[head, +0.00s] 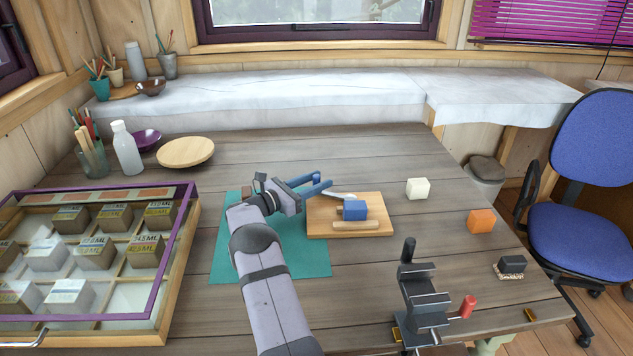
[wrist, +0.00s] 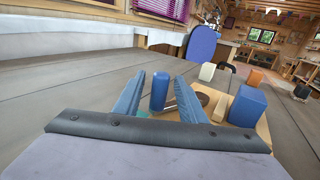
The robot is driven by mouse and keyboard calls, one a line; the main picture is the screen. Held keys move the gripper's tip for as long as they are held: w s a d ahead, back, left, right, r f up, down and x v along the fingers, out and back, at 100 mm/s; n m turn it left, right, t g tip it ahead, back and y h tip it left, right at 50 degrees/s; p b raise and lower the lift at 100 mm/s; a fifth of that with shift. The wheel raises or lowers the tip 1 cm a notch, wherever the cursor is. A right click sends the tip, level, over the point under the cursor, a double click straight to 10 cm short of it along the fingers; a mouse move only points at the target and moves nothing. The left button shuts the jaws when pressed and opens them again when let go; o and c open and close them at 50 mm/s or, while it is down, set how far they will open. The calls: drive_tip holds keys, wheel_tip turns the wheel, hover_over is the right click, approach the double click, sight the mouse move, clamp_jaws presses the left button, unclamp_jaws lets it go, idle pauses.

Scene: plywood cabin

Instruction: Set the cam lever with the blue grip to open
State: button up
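The cam lever's blue grip (wrist: 159,91) shows in the wrist view as an upright blue cylinder. It appears between or just beyond my fingertips, with gaps on both sides. A thin metal arm (head: 341,196) runs from near my fingertips toward a blue block (head: 355,210) on a wooden board (head: 318,228). The block also shows in the wrist view (wrist: 248,106). In the head view my fingers hide most or all of the grip. My gripper (head: 324,181) is open at the board's far left edge.
A white cube (head: 418,188), an orange cube (head: 481,222) and a dark block (head: 512,265) lie to the right. A dark metal clamp (head: 425,300) with a red handle (head: 468,306) stands at the front. A glass-topped case (head: 180,275) is at left. The table behind the board is clear.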

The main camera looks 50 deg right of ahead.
clamp_jaws()
drive_tip(key=shift+r, duration=0.1)
drive_tip(key=shift+s+a+r+n+t+p, duration=0.2)
drive_tip(key=shift+a+n+t+p, duration=0.25)
drive_tip(key=shift+t+p, duration=0.35)
drive_tip(key=shift+s+a+f+n+t+p, duration=0.1)
drive_tip(key=shift+s+a+n+t+p, duration=0.15)
drive_tip(key=shift+n+t+p, duration=0.2)
drive_tip(key=shift+s+a+n+t+p, duration=0.1)
drive_tip(key=shift+a+n+t+p, duration=0.15)
drive_tip(key=shift+t, duration=0.3)
drive_tip(key=shift+s+a+f+n+t, duration=0.1)
drive_tip(key=shift+s+a+n+t, duration=0.2)
drive_tip(key=shift+t, duration=0.25)
drive_tip(key=shift+s+a+n+t, duration=0.1)
drive_tip(key=shift+a+n+t, duration=0.15)
drive_tip(key=shift+n+t, duration=0.2)
drive_tip(key=shift+s+a+f+n+t, duration=0.15)
drive_tip(key=shift+a+n+t, duration=0.15)
drive_tip(key=shift+t, duration=0.3)
unclamp_jaws()
drive_tip(key=shift+a, duration=0.1)
